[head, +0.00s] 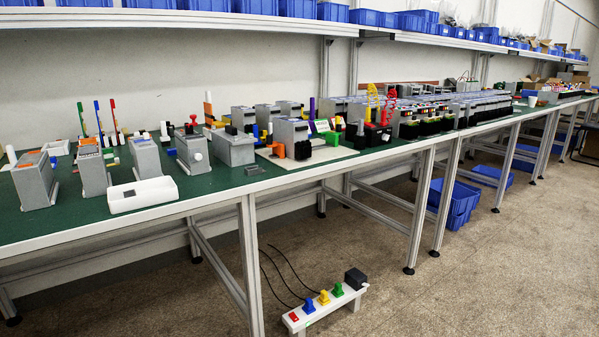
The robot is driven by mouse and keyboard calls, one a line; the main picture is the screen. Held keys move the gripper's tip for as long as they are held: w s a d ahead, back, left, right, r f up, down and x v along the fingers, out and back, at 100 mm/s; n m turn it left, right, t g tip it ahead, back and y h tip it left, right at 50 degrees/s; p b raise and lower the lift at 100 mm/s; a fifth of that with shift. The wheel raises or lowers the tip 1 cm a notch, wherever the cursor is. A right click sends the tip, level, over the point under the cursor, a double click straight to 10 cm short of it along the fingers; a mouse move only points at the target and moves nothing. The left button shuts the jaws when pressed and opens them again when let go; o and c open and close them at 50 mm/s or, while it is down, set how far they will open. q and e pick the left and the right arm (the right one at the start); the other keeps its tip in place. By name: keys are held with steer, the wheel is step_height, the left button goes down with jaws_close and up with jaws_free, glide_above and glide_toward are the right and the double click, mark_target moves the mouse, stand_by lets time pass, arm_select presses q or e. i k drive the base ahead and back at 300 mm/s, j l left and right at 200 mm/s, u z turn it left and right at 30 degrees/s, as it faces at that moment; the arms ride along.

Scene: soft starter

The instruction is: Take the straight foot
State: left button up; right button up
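I cannot tell for certain which piece is the straight foot. A small dark grey piece (254,170) lies flat on the green worktop near the front edge, right of the white tray (143,195). Grey box-shaped units (37,182) stand upright along the bench, some with orange tops. One grey unit (193,152) has a white round knob on its front. An orange bracket (277,150) stands on a beige board. Neither of my grippers is in view.
The long workbench (100,234) runs from left to far right. Blue bins (280,8) line the shelf above, and more (462,203) sit beneath. A low white bench (325,309) with coloured switches stands on the floor before the table. The floor (470,290) at right is clear.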

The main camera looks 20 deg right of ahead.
mark_target(252, 170)
steer(key=i+j+z, duration=0.15)
steer(key=z, duration=0.2)
steer(key=i+j+z, duration=0.25)
steer(key=z, duration=0.15)
steer(key=i+j+z, duration=0.1)
steer(key=j+z, duration=0.25)
steer(key=l, duration=0.1)
